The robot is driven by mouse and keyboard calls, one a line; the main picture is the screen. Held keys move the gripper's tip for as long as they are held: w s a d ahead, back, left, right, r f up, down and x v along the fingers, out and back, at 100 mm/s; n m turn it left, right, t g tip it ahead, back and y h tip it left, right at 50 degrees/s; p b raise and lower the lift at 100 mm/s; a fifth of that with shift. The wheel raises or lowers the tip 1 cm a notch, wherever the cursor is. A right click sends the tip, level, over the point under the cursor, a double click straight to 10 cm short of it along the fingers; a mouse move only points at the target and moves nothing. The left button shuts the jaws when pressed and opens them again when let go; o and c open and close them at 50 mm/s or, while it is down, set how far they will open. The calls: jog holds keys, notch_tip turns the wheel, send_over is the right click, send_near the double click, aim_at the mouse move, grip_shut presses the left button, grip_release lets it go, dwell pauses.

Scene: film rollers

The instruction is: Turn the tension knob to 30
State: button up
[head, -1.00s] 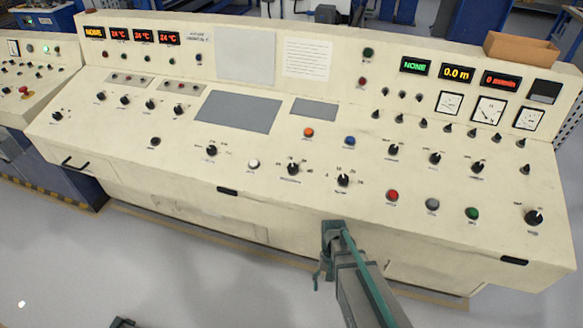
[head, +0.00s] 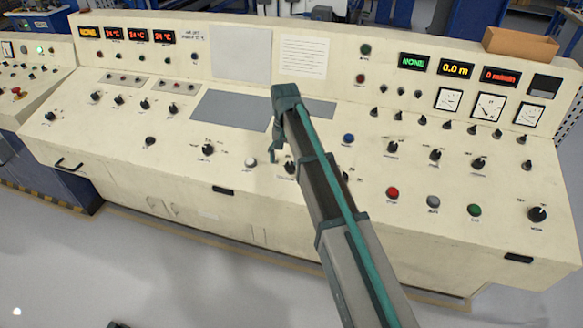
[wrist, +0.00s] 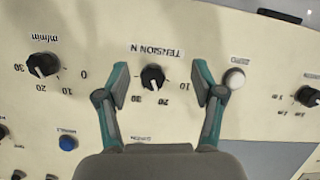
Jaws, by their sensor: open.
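The tension knob (wrist: 152,78) is small, black and round, beside the upside-down label "TENSION N" in the wrist view. My gripper (wrist: 160,73) is open, with one teal finger on each side of the knob in that picture. I see no contact; the gap in depth cannot be told. In the head view the knob (head: 290,167) sits just left of my arm, and my gripper (head: 274,153) hangs above the panel near it.
A white button (wrist: 235,78) lies close to the right finger in the wrist view. The m/min knob (wrist: 43,65) and a blue button (wrist: 67,142) are at left, another knob (wrist: 308,96) at right. Red (head: 393,193) and green (head: 474,210) buttons lie right of my arm.

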jog(key=t, duration=0.1)
send_near(290, 164)
jog(key=shift+h, duration=0.4)
notch_tip(290, 164, down, 10)
jog(key=p, duration=0.2)
jog(key=shift+s+a+p, duration=0.1)
jog(key=shift+s+p, duration=0.1)
jog(key=shift+p, duration=0.1)
jog(key=shift+r, duration=0.1)
jog(key=c, duration=1.1)
jog(key=shift+c, duration=0.2)
jog(key=m+y+b, duration=0.1)
jog(key=m+b, duration=0.1)
jog(key=m, duration=0.2)
jog(key=shift+m+t+y+b, duration=0.55)
jog(key=shift+m+b, duration=0.3)
jog(key=shift+m, duration=1.85)
